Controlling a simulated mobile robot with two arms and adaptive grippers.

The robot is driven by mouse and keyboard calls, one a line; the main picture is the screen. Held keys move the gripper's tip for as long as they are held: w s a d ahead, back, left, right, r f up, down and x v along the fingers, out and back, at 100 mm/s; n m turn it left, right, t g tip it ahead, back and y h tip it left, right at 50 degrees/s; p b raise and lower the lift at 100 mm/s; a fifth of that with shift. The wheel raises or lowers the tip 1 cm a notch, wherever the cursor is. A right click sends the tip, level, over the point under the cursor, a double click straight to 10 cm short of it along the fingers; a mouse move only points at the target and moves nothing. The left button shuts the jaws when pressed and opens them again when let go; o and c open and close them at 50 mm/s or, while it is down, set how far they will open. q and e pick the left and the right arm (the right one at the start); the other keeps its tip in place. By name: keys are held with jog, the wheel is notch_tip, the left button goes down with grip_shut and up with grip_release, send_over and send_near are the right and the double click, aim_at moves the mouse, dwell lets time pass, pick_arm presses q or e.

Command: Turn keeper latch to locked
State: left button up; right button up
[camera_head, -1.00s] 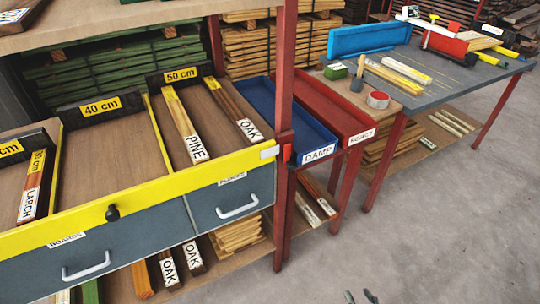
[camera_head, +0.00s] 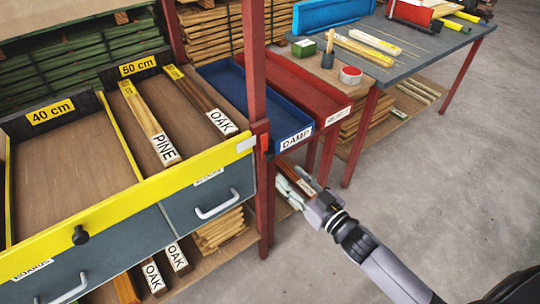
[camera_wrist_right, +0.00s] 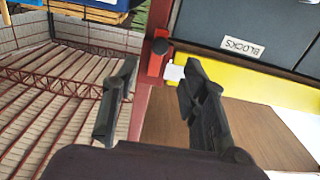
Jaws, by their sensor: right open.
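The keeper latch (camera_head: 265,142) is a small red piece on the red post at the right end of the yellow bar (camera_head: 130,213). A white plate (camera_head: 246,145) sits beside it on the bar's end. In the right wrist view, the red latch (camera_wrist_right: 154,66) shows with a dark round knob (camera_wrist_right: 162,46), and the white plate (camera_wrist_right: 174,72) lies right of it. My right gripper (camera_head: 290,184) is open and empty, in front of and below the latch in the head view. In the wrist view its fingers (camera_wrist_right: 160,72) stand either side of the latch, with no visible contact. My left gripper is out of view.
The red post (camera_head: 258,80) stands beside a blue tray (camera_head: 270,120) and a red tray (camera_head: 310,85). Grey drawers (camera_head: 215,185) with handles hang under the yellow bar. Pine and oak boards lie behind the bar. The floor (camera_head: 430,190) at right is clear.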

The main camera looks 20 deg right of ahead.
aim_at(272, 158)
jog(key=x, duration=0.9)
jog(key=shift+w+a, duration=0.15)
jog(key=shift+w, duration=0.2)
grip_shut()
dwell(0.4)
